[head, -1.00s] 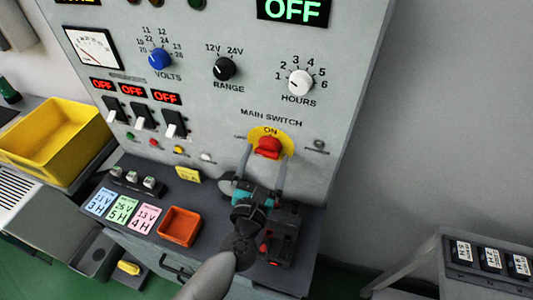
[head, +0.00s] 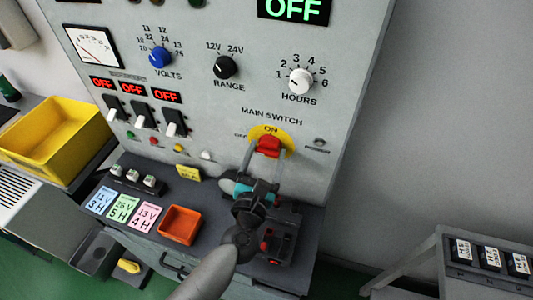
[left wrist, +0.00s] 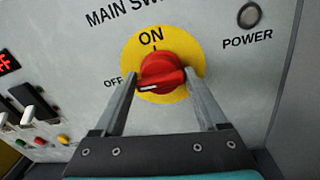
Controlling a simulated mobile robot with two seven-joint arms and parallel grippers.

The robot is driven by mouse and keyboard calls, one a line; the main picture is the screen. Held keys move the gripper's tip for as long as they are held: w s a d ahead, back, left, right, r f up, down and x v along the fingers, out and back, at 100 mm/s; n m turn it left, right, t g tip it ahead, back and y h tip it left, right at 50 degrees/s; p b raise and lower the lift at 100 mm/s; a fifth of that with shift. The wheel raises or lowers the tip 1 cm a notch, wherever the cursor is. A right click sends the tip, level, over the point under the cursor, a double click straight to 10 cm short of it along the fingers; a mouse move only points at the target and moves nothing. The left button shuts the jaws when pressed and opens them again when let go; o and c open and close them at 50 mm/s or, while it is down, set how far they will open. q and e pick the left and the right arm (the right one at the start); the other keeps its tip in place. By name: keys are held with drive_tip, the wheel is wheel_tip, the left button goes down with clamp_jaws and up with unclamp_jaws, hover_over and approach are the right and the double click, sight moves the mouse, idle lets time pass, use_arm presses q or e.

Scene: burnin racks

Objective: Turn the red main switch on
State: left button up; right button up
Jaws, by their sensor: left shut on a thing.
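The red main switch (head: 269,146) is a rotary knob on a yellow disc low on the right of the grey panel. In the left wrist view the red knob (left wrist: 162,72) lies nearly level, its white mark at the left, on the OFF side; ON is printed above it. My left gripper (head: 266,154) has one finger on each side of the knob and is shut on it. In the left wrist view the gripper's fingertips (left wrist: 160,80) sit at the knob's two ends. My right gripper is out of view.
The POWER lamp (left wrist: 249,15) looks dark. The display (head: 293,10) reads OFF. An orange tray (head: 180,225), coloured cards and a dark device with a red button (head: 280,243) are on the shelf below. A yellow bin (head: 55,135) stands at the left.

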use_arm(q)
drive_tip(key=shift+d, duration=0.1)
drive_tip(key=shift+c, duration=0.9)
drive_tip(key=shift+f+m, duration=0.1)
drive_tip(key=shift+m, duration=0.2)
drive_tip(key=m, duration=0.3)
drive_tip(key=shift+s+f+m, duration=0.1)
drive_tip(key=shift+m, duration=0.2)
drive_tip(key=m, duration=0.5)
drive_tip(key=m+h, duration=0.1)
drive_tip(key=m, duration=0.8)
drive_tip(key=shift+f+m+h+p, duration=0.25)
drive_tip(key=shift+m+h+p, duration=0.05)
drive_tip(key=shift+m+h, duration=0.1)
